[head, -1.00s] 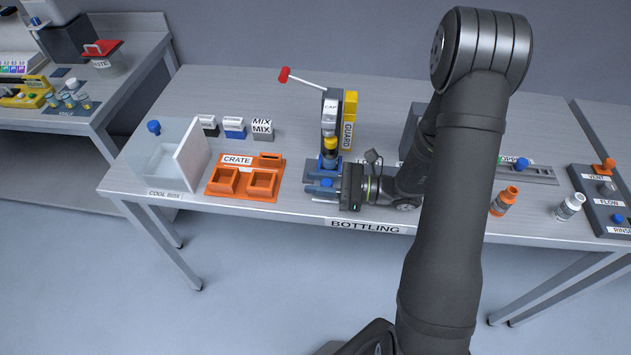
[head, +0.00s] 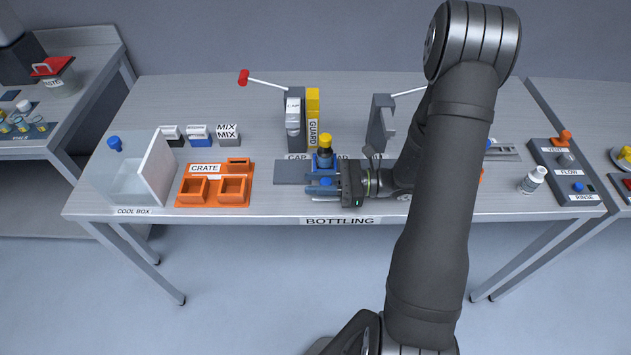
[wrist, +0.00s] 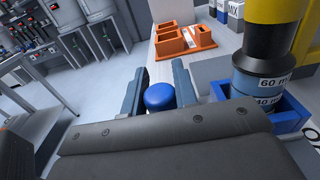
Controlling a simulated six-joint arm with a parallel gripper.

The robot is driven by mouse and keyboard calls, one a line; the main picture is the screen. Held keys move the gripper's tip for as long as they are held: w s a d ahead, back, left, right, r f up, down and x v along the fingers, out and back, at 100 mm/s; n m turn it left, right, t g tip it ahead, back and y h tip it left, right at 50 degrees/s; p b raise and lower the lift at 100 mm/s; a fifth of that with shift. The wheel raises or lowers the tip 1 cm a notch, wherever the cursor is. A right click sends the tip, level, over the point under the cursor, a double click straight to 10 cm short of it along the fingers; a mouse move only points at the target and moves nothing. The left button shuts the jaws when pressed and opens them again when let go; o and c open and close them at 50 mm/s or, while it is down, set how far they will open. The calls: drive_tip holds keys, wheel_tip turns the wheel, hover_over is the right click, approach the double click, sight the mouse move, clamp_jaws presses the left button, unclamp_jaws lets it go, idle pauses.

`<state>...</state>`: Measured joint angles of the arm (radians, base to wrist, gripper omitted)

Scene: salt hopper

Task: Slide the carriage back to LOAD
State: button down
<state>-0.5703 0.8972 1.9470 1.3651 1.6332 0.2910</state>
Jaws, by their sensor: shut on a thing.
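The blue carriage (head: 323,162) is on a grey track (head: 288,172), right of the CAP label (head: 296,157). It carries an upright bottle with a yellow cap (head: 325,140), which partly covers a label ending in "AD". In the wrist view the carriage (wrist: 290,115) holds the bottle (wrist: 262,70) in its blue pocket. My gripper (head: 322,189) reaches in from the right at the front of the carriage. It is shut on the carriage's round blue knob (wrist: 160,96), between the two fingers. The track's right part is hidden by my gripper and arm.
The capping press (head: 293,120), with a red-knobbed lever, and the yellow guard (head: 313,105) stand behind the track. Another grey press (head: 380,125) stands behind right. The orange crate (head: 213,190) is left, beside the cool box (head: 130,190).

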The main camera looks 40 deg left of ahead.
drive_tip(key=c, duration=1.1)
unclamp_jaws()
drive_tip(key=shift+c, duration=0.2)
drive_tip(key=shift+r, duration=0.5)
wheel_tip(320, 180, up, 4)
drive_tip(key=shift+w+d+f, duration=0.1)
drive_tip(key=shift+d+f, duration=0.05)
drive_tip(key=shift+f, duration=0.1)
drive_tip(key=w+d+r, duration=0.5)
drive_tip(key=d+r, duration=0.1)
drive_tip(key=d, duration=0.4)
drive_tip(key=shift+w+r, duration=0.2)
drive_tip(key=shift+r, duration=0.1)
